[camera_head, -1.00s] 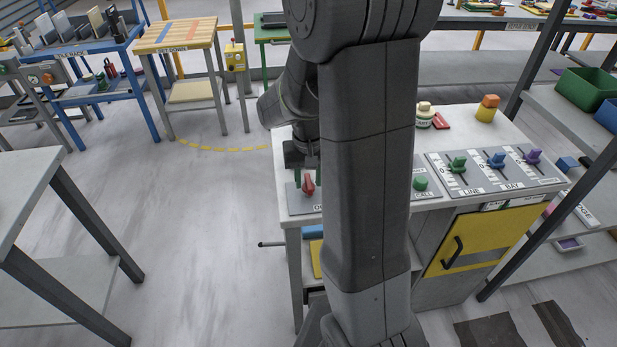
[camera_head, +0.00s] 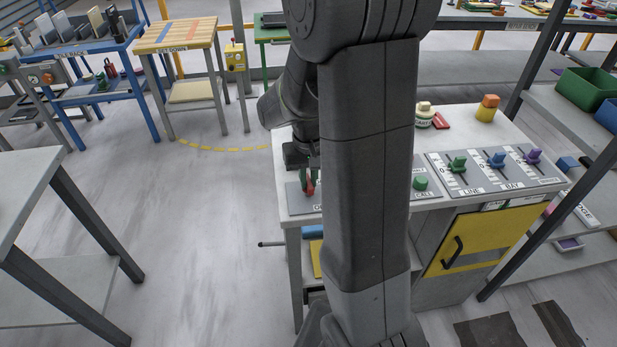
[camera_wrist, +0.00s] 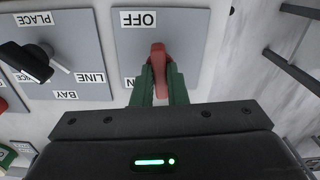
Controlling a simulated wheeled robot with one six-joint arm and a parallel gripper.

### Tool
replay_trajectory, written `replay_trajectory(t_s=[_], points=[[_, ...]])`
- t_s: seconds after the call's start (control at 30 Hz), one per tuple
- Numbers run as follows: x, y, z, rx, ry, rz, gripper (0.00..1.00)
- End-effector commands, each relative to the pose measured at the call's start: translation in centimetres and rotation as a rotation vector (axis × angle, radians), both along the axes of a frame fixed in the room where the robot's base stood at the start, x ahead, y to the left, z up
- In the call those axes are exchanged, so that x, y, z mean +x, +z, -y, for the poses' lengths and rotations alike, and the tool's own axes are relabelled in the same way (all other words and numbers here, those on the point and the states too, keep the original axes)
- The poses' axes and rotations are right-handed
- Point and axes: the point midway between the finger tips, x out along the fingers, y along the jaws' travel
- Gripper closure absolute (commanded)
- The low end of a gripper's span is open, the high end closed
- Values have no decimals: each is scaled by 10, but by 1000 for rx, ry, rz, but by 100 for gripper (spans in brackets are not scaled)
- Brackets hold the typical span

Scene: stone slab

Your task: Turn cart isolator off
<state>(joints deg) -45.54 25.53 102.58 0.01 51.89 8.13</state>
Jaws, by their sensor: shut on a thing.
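The cart isolator is a red handle (camera_wrist: 158,62) on a grey plate (camera_wrist: 188,28), with an OFF label (camera_wrist: 138,19) at one end and a partly hidden label at the other. My gripper (camera_wrist: 161,82) has its green fingers on both sides of the red handle and is shut on it. In the head view the red handle (camera_head: 311,182) shows at the left end of the bench panel, with my gripper (camera_head: 306,178) at it. My arm hides part of that panel. I cannot tell for sure which label the handle points at.
A second plate (camera_wrist: 92,38) with a black lever (camera_wrist: 25,62) lies beside it in the wrist view. To the right on the bench are a green CALL button (camera_head: 420,183) and a panel with green, blue and purple levers (camera_head: 495,172). A grey table (camera_head: 30,190) stands left across clear floor.

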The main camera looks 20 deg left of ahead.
Motion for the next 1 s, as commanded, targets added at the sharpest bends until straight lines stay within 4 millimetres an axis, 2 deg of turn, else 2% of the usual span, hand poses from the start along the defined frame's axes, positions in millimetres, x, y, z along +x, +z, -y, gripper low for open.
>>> replay_trajectory(t_s=[1.0], points=[[0,0,0,0,928,0,100]])
